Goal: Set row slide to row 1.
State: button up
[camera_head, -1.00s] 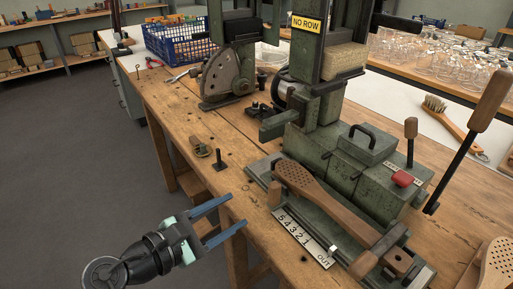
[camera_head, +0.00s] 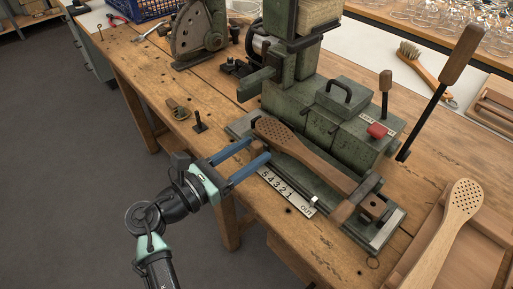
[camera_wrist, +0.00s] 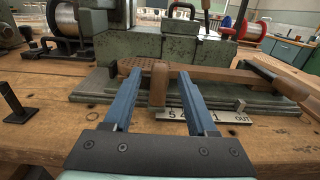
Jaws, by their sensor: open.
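The row slide is a long green plate (camera_head: 385,232) at the foot of the tufting machine, with a brush blank (camera_head: 290,140) of wood with a drilled head lying on it. Its number scale (camera_head: 285,190) reads 5 4 3 2 1 OUT. A small silver pointer (camera_head: 313,201) stands near the OUT end, and also shows in the wrist view (camera_wrist: 240,104). My gripper (camera_head: 258,149) is open at the slide's left end. In the wrist view an upright wooden grip (camera_wrist: 158,85) appears between the fingers; I cannot tell whether they touch it.
A tall lever (camera_head: 440,90) with a wooden handle and a red button (camera_head: 378,131) are on the machine's right. A small black post (camera_head: 200,122) stands left of my gripper. Another drilled brush blank (camera_head: 455,215) lies in a wooden tray at right.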

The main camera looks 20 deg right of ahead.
jog(key=shift+x, duration=1.1)
grip_shut()
dwell(0.7)
